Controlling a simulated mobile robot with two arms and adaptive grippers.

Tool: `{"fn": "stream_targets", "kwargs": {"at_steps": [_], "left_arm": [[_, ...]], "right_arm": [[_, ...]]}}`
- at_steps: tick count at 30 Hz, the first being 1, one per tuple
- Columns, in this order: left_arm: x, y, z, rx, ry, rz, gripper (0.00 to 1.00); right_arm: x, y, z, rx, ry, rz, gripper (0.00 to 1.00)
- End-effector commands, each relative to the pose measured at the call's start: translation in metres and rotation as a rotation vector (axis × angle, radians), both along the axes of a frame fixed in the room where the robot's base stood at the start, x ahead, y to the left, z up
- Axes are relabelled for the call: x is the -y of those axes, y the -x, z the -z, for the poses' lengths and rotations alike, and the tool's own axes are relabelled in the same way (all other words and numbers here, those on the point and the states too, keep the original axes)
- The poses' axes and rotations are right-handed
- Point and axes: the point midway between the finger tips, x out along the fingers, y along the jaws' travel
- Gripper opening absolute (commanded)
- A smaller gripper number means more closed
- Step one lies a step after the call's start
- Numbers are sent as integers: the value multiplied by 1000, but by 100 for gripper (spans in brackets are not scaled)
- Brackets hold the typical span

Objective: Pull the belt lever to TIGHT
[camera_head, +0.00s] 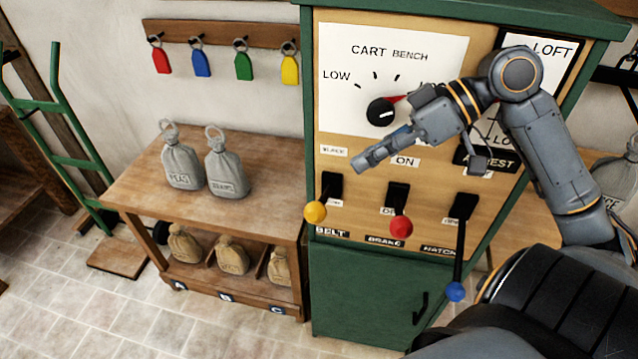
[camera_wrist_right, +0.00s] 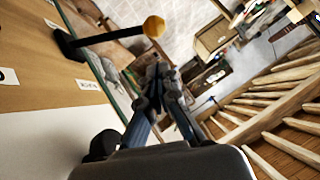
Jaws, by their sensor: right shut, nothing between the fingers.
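The belt lever's yellow ball (camera_head: 315,211) is on a short dark arm coming out of a black slot (camera_head: 331,187) on the wooden panel, just above the BELT label (camera_head: 331,231). A SLACK label (camera_head: 334,152) is above the slot; a small label below the slot is partly covered and unreadable. The yellow ball also shows in the right wrist view (camera_wrist_right: 154,27), beyond my fingertips. My right gripper (camera_head: 364,163) is shut and empty, up and to the right of the ball in the head view and apart from it. My left gripper is not in view.
A red-ball lever (camera_head: 401,226) marked BRAKE and a blue-ball lever (camera_head: 456,291) are to the right of the belt lever. A cart dial (camera_head: 381,112) is above, near my right arm. A wooden bench (camera_head: 140,182) with sacks stands left of the green cabinet (camera_head: 365,290).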

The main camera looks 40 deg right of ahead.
Motion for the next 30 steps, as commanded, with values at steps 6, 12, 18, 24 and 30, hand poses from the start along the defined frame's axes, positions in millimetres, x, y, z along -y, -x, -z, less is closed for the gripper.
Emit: {"fn": "stream_targets", "kwargs": {"at_steps": [6, 12, 18, 24, 30], "left_arm": [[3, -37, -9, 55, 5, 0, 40], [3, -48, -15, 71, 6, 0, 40], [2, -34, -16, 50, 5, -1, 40], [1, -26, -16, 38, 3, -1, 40], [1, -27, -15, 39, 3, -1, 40]], "right_arm": [[-26, -14, 21, -4, 2, -5, 0], [-47, -27, 41, -3, 1, -4, 0], [-59, -35, 52, -1, 2, -2, 0], [-63, -37, 56, -1, 1, -2, 0], [-63, -38, 56, -1, 2, -1, 0]]}}
